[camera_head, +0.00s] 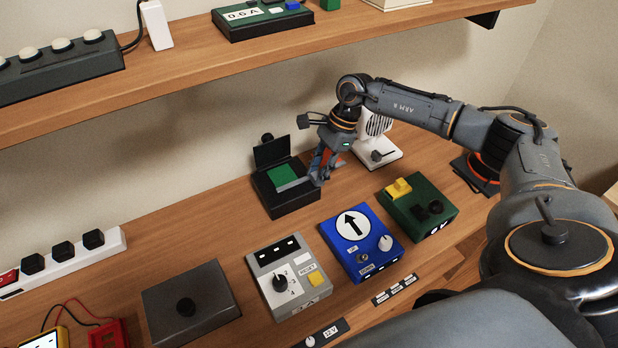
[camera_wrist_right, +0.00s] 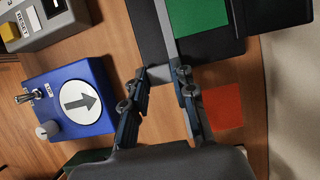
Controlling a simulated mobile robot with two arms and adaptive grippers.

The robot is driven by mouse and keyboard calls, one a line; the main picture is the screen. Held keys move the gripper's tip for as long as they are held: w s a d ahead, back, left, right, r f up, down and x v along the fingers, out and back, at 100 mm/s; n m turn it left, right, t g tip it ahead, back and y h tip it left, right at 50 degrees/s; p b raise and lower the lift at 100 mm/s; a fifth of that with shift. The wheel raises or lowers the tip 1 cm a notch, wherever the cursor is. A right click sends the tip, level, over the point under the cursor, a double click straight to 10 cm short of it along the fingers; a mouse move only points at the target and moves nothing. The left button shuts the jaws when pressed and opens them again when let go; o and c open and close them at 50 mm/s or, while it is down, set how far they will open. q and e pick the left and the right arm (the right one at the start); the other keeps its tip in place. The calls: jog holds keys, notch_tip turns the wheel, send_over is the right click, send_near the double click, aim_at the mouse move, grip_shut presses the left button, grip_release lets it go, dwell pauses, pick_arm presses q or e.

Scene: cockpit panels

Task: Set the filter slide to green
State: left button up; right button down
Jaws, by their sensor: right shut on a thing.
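The filter slide unit is a black box (camera_head: 288,203) with a raised dark plate at its back, on the lower shelf. Its green panel (camera_head: 283,174) lies over the box; it also shows in the wrist view (camera_wrist_right: 201,14). A grey strip (camera_wrist_right: 166,20) runs along the panel's edge. The red panel (camera_wrist_right: 222,108) sits outside the box, beyond its right end, partly behind my gripper in the head view. My right gripper (camera_head: 317,181) is shut on the slide at the box's right end. Its fingers (camera_wrist_right: 162,76) hide part of the grip. My left gripper is not in view.
A blue box with an arrow dial (camera_head: 352,225) stands in front, with a grey switch box (camera_head: 270,257) to its left and a green box with a yellow block (camera_head: 425,213) to its right. A white device (camera_head: 377,150) stands behind my gripper. An upper shelf (camera_head: 180,86) overhangs the back.

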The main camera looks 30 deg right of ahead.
jog(key=shift+w+d, duration=0.1)
jog(key=shift+d, duration=0.15)
jog(key=c, duration=1.1)
grip_release()
jog(key=shift+d, duration=0.1)
jog(key=shift+r, duration=0.2)
jog(key=v, duration=0.7)
